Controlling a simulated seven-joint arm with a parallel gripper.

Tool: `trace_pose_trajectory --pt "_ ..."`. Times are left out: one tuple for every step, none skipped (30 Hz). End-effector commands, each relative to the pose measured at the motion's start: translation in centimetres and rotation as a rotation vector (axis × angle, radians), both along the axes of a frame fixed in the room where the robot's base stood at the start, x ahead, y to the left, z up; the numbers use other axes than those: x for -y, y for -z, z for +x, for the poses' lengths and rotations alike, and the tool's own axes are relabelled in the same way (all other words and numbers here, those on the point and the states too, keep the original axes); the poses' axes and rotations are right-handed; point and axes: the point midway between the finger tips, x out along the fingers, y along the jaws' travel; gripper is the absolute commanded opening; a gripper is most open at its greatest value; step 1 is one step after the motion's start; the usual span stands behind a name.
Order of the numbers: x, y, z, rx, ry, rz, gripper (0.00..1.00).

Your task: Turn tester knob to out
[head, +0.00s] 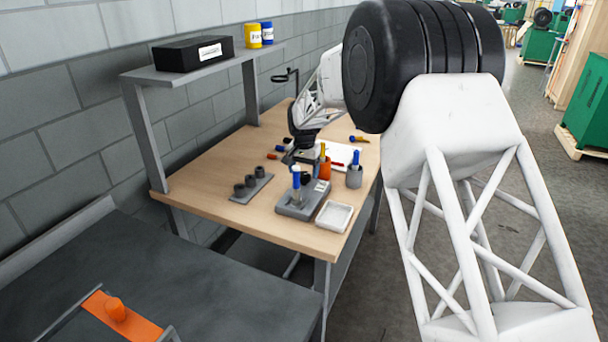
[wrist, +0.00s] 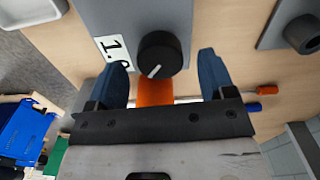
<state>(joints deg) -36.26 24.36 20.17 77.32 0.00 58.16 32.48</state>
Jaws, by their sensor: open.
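The tester (head: 296,209) is a grey block on the wooden table, with a white label and a black knob (head: 306,177). In the wrist view the round knob (wrist: 158,50) sits on the grey tester (wrist: 112,12). A white pointer line on the knob points to the lower left of the picture. The label (wrist: 113,50) beside it is partly cut off. My gripper (wrist: 161,55) is open, with one blue finger on each side of the knob and visible gaps between. In the head view my gripper (head: 300,155) is just behind the tester, partly hidden.
A white tray (head: 335,216) lies in front. A grey rack with black cylinders (head: 250,188) is to the left. A shelf (head: 200,66) stands along the wall.

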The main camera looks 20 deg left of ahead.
Motion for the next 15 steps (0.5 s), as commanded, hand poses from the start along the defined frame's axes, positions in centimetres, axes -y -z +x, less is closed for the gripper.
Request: trace_pose_trajectory --pt "0.0 -0.7 0.0 0.001 0.000 0.001 0.76" --pt "0.0 -1.1 0.0 0.002 0.000 0.001 0.76" --pt "0.0 -1.6 0.0 0.002 0.000 0.001 0.76" --pt "0.0 -1.9 0.0 0.001 0.000 0.001 0.76" --pt "0.0 -2.3 0.0 0.001 0.000 0.001 0.76" --pt "0.0 -2.8 0.0 0.000 0.000 0.000 0.76" --pt "0.0 -3.2 0.0 0.000 0.000 0.000 0.76" --pt "0.0 -3.5 0.0 0.001 0.000 0.000 0.76" --pt "0.0 -4.0 0.0 0.001 0.000 0.001 0.76" --pt "0.0 -4.3 0.0 0.001 0.000 0.001 0.76" --pt "0.0 -4.6 0.0 0.001 0.000 0.001 0.76" --pt "0.0 -4.9 0.0 0.001 0.000 0.000 0.76" --pt "0.0 -5.1 0.0 0.001 0.000 0.000 0.76" --pt "0.0 -5.3 0.0 0.001 0.000 0.000 0.76" --pt "0.0 -5.5 0.0 0.001 0.000 0.000 0.76"
